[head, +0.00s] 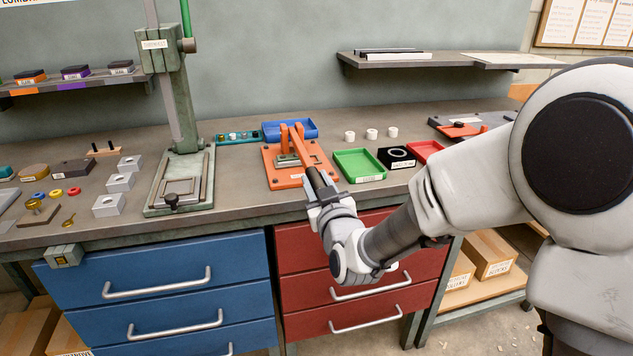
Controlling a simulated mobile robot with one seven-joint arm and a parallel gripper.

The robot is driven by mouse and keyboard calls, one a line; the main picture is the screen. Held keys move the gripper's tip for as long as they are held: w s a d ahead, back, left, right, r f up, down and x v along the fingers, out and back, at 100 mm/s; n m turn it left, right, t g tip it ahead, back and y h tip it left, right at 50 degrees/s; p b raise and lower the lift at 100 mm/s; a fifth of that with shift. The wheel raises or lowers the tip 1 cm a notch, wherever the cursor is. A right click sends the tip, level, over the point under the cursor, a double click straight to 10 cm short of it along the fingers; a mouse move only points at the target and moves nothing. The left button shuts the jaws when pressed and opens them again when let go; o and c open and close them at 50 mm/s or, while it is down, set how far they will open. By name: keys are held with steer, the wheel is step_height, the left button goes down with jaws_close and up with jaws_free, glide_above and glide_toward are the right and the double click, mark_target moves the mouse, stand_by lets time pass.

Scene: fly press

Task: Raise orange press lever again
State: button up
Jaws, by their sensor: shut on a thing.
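The orange press (286,179) sits on the bench, left of the green tray. Its orange lever (297,145) slopes down from the back toward the front edge of the bench, ending in a dark handle (316,181). My gripper (321,190) reaches in from the right and is shut on the handle of the lever. The fingertips and the handle's end are partly hidden by the gripper body. What lies inside the press is too small to tell.
A green tray (358,178), a black block with a ring (396,166) and a red tray (427,150) stand to the right. A blue bin (291,121) is behind. A tall green press (180,207) stands left. Drawers (160,268) are below the bench edge.

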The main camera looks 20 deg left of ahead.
jaws_close()
stand_by(1.0)
